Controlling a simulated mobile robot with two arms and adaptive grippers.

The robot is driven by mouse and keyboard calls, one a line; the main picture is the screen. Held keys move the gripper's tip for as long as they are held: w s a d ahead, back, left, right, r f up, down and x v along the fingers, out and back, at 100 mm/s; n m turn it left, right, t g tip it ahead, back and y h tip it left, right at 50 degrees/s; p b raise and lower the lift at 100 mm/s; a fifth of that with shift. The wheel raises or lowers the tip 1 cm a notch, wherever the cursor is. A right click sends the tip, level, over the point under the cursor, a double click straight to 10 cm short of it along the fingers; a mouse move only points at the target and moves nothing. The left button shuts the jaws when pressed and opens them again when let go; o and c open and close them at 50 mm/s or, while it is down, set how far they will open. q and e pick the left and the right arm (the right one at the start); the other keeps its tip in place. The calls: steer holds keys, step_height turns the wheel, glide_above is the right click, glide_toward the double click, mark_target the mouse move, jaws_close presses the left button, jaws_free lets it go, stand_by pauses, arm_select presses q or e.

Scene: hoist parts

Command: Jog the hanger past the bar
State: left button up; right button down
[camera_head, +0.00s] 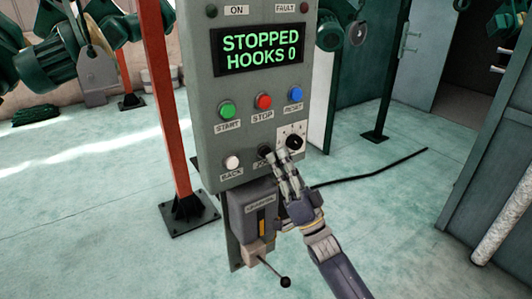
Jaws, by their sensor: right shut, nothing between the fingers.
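A grey control panel (228,104) stands in the middle, its display (260,49) reading "STOPPED HOOKS 0". My right gripper (277,158) is shut and empty. Its fingertips are at the black jog button (264,152), partly covering it and its label; I cannot tell whether they touch or press it. The green start (227,110), red stop (263,101), blue reset (296,94) and white back (232,161) buttons are around it. I cannot make out a hanger or a bar for sure. My left gripper is out of view.
A black selector knob (295,142) is right of the jog button. Below the panel is a box with a lever (270,268). An orange post (168,100) stands left, green machinery (55,50) at upper left. A black cable (375,171) crosses the floor.

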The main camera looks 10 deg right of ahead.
steer(key=shift+w, duration=0.15)
steer(key=shift+w+a, duration=0.2)
steer(key=shift+w, duration=0.05)
